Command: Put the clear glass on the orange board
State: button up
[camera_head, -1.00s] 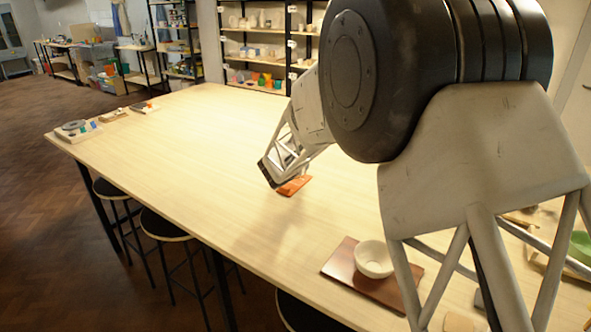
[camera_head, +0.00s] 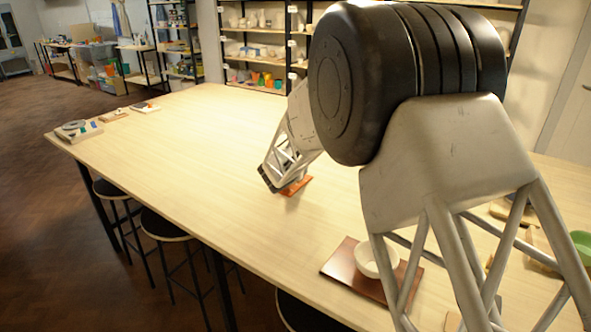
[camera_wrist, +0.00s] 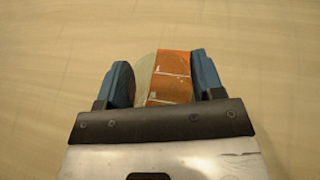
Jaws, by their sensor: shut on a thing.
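The orange board (camera_head: 298,186) lies on the long pale table, partly covered by the end of my arm in the head view. My gripper (camera_wrist: 163,80) has its two blue fingers closed on a see-through thing, the clear glass (camera_wrist: 146,70), in the wrist view. Orange shows between the fingers, crossed by thin pale lines. In the head view my gripper (camera_head: 268,180) is at the board's left side. The fingers and glass cannot be made out there, so I cannot tell whether the glass touches the board.
A white bowl (camera_head: 372,260) stands on a dark red-brown board (camera_head: 340,262) at the near side. A green thing (camera_head: 581,244) shows at the right edge. Small trays (camera_head: 78,131) sit at the far left end. The middle of the table (camera_head: 200,140) is clear.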

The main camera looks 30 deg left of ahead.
jog(key=shift+f, duration=0.35)
jog(key=shift+f, duration=0.1)
jog(key=o, duration=1)
jog(key=shift+o, duration=0.2)
jog(key=v, duration=1.2)
dwell(0.6)
